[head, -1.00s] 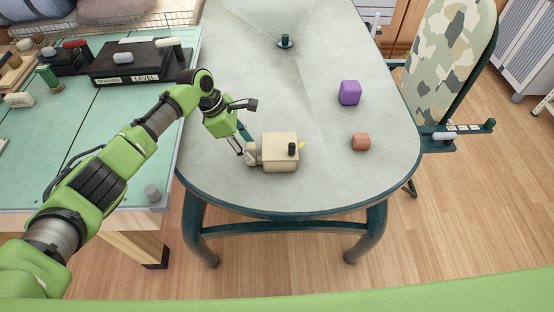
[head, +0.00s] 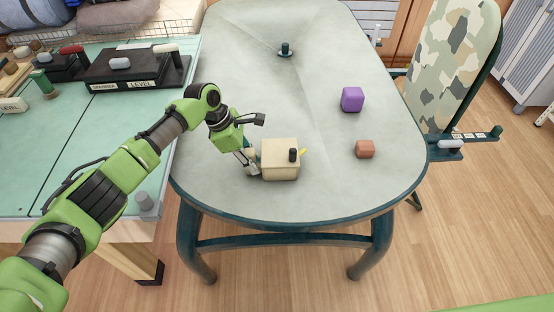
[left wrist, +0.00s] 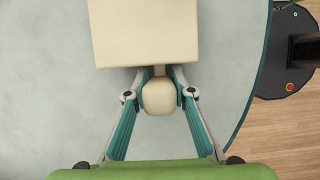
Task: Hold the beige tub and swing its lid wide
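The beige tub (head: 273,173) stands on the grey table with its lid (head: 276,146) down. A small black knob (head: 293,155) shows at the tub's right front, and a bit of yellow (head: 303,151) pokes out at its right side. My left gripper (head: 254,165) is at the tub's left side. In the left wrist view, its fingers (left wrist: 160,92) close in on both sides of a rounded beige knob (left wrist: 160,97) joined by a short stem to the tub (left wrist: 155,35). The lid's hinge cannot be made out. My right gripper is not in view.
On the grey table (head: 235,100), a purple block (head: 352,99) and an orange-brown block (head: 365,149) lie to the right of the tub. A dark peg (head: 285,49) stands at the back. A green-topped bench (head: 70,150) is on the left. Table space behind the tub is clear.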

